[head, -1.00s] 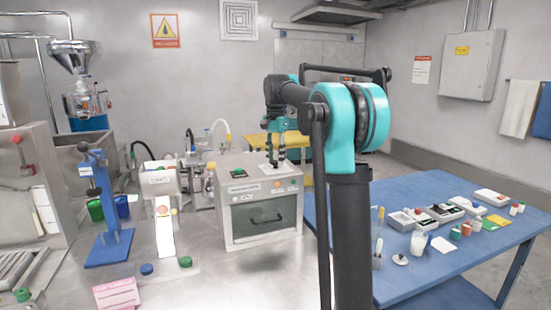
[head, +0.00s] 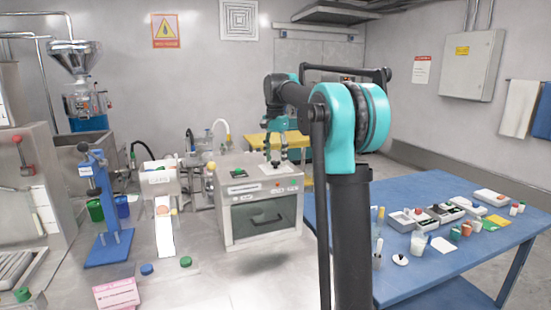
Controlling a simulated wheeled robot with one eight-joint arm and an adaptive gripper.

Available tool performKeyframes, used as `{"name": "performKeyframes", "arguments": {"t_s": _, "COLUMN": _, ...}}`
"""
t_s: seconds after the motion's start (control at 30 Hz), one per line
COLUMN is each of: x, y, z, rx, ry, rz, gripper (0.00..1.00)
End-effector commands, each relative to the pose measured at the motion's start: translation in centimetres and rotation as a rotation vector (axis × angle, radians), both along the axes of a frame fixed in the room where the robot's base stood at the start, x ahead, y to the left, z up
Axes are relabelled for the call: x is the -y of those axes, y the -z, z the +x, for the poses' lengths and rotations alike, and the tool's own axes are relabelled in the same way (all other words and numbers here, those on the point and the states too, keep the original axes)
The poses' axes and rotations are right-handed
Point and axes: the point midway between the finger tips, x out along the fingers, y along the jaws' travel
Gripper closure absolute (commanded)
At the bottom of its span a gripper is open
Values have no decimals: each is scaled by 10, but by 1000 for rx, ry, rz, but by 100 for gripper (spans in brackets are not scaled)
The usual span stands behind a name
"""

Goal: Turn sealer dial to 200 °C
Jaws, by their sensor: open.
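A grey box-shaped machine (head: 262,217) with a dark front window and handle stands on the steel bench. It appears to be the sealer, though its label is too small to read. Its top carries a green-and-dark switch (head: 238,173) and a pale plate (head: 278,170). My gripper (head: 276,164) points down over the pale plate, with its fingertips at or just above it. The dial is not clearly visible; it may be hidden by the fingers. My gripper is open, and I see nothing held in it. The temperature marks cannot be read.
A white device (head: 160,180) with a paper strip and a blue press stand (head: 108,235) are left of the machine. Blue and green caps (head: 185,262) and a pink card (head: 117,294) lie in front. A blue table (head: 400,195) with small items is at right.

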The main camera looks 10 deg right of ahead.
Motion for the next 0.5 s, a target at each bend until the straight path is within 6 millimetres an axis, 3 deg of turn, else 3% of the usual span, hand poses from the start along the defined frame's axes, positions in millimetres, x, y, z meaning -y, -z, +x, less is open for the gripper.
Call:
{"name": "performKeyframes", "arguments": {"t_s": 0.17, "x": 0, "y": -20, "z": 0, "rx": 0, "ry": 0, "rz": 0, "gripper": 47}}
{"name": "performKeyframes", "arguments": {"t_s": 0.5, "x": 0, "y": -86, "z": 0, "rx": 0, "ry": 0, "rz": 0, "gripper": 47}}
